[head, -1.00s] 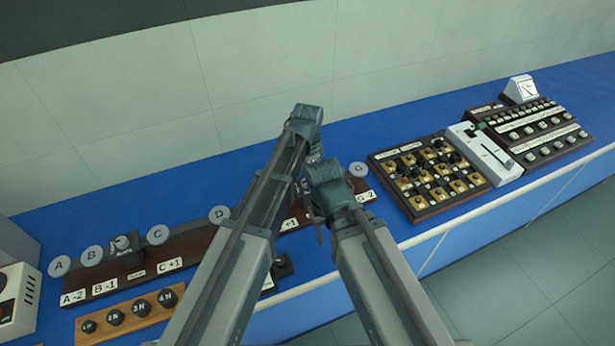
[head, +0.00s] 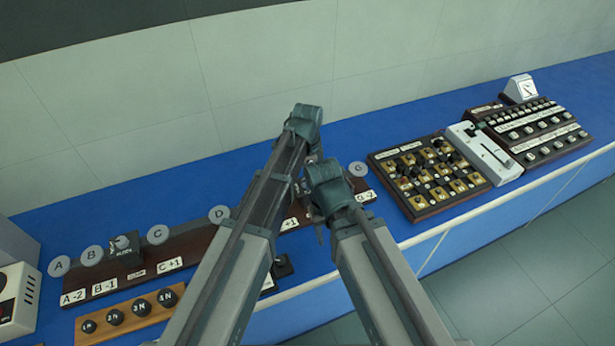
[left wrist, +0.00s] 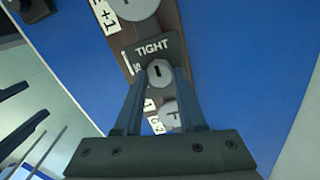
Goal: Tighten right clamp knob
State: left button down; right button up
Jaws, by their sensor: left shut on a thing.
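In the left wrist view the right clamp knob (left wrist: 160,72) is a round grey cap with a dark slot, on a dark plate (left wrist: 174,47) marked TIGHT. My left gripper (left wrist: 158,82) is shut on the knob, with one finger on each side. The slot lies roughly in line with the TIGHT label. A second white label beside the plate is partly covered by the left finger. In the head view my arms hide this knob and the left fingertips. My right wrist (head: 328,190) shows beside the left arm, but its fingers cannot be made out.
The left clamp (head: 124,250) stands near disc B on the long wooden rail (head: 195,250). A board with several black knobs (head: 130,315) lies in front. A gold-switch panel (head: 428,175) and a grey slider box (head: 483,155) stand to the right. Blue bench is bare behind the rail.

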pick_arm(q)
jog(key=c, duration=0.5)
grip_release()
jog(key=shift+r, duration=0.1)
notch_tip(320, 180, up, 14)
jog(key=p, duration=1.4)
jog(key=shift+f, duration=0.25)
